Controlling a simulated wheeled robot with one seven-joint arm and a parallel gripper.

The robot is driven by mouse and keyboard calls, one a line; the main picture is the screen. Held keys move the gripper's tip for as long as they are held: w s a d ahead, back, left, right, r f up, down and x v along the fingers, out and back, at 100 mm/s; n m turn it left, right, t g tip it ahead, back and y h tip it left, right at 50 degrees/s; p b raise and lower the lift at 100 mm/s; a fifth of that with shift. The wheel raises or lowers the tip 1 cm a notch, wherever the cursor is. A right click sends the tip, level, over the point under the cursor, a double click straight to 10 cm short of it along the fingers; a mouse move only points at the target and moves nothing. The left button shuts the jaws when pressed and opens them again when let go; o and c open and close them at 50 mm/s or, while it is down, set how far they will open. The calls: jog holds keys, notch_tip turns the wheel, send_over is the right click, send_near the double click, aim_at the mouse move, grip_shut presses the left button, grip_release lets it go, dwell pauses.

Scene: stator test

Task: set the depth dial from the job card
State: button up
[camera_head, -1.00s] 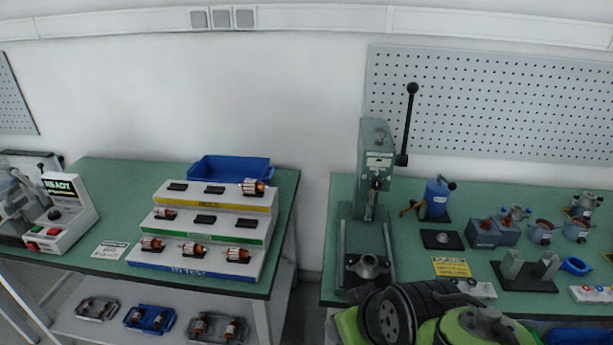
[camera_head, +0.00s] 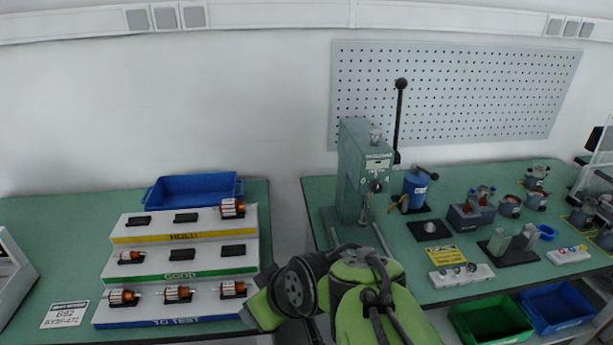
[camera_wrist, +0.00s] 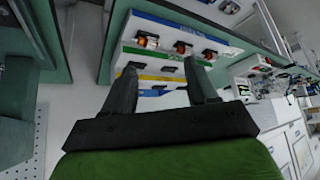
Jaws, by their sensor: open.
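The green press (camera_head: 357,180) stands at the left of the right bench, its long black lever up. A small dark dial (camera_head: 376,186) with marks beside it is on the front of its head; its setting is too small to read. A white card (camera_head: 66,315) with large text like "B92" lies on the left bench. A yellow card (camera_head: 438,257) lies on the right bench, its print unreadable. I cannot tell which is the job card. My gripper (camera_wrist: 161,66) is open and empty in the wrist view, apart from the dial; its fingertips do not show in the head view.
A stepped rack (camera_head: 180,262) labelled HOLD, GOOD and TO TEST holds several rotors, with a blue tray (camera_head: 193,188) behind it. Right of the press are a blue canister (camera_head: 415,188), stators and a white button strip (camera_head: 461,278). My arm covers the press's front base.

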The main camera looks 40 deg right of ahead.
jog(key=d, duration=0.2)
jog(key=m+t+h+b, duration=0.7)
jog(key=m+t+h, duration=0.1)
jog(key=m+h, duration=0.2)
send_near(378, 189)
jog(key=p+x, duration=0.4)
jog(key=x, duration=0.4)
jog(key=shift+w, duration=0.25)
jog(key=shift+c, duration=0.5)
jog(key=c, duration=1)
